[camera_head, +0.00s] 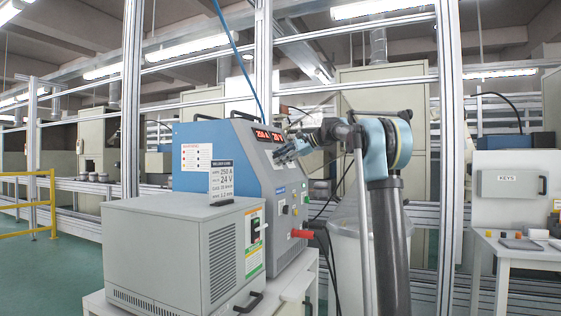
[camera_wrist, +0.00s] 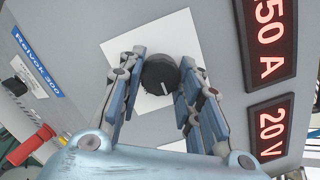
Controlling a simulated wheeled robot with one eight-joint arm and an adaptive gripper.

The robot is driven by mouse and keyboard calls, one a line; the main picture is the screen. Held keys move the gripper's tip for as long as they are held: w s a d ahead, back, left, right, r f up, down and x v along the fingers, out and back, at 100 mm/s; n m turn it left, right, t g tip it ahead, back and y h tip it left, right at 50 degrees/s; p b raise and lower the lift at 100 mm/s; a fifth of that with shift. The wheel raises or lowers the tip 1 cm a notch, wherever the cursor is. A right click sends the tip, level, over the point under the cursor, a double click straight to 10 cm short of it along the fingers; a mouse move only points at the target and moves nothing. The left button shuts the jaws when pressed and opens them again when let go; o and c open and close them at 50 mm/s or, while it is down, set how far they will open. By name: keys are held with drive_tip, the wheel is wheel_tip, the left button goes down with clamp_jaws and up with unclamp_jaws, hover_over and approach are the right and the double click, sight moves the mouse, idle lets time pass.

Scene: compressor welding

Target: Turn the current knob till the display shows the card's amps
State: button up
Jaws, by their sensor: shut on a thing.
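A black current knob (camera_wrist: 160,74) with a white pointer line sits on a white square plate (camera_wrist: 118,46) in the wrist view. My gripper (camera_wrist: 161,78) has its blue and grey fingers on both sides of the knob and is shut on it. It also shows in the head view (camera_head: 285,152), against the welder's sloped front, where it hides the knob. The red amps display (camera_wrist: 271,40) reads "50 A", with any leading digit cut off by the frame edge. The volts display (camera_wrist: 270,129) reads 20 V.
The blue and grey welder (camera_head: 220,140) stands behind a grey vented unit (camera_head: 170,250). A red handle-like part (camera_head: 302,234) sticks out below the panel. A blue cable (camera_head: 236,60) hangs above. A side table (camera_head: 525,255) holds small parts at right.

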drive_tip(key=shift+n, duration=0.6)
drive_tip(key=o, duration=1.1)
drive_tip(key=shift+d, duration=0.15)
drive_tip(key=v, duration=1.1)
drive_tip(key=shift+w+d+r, duration=0.15)
drive_tip(key=shift+d+r, duration=0.1)
drive_tip(key=shift+d, duration=0.1)
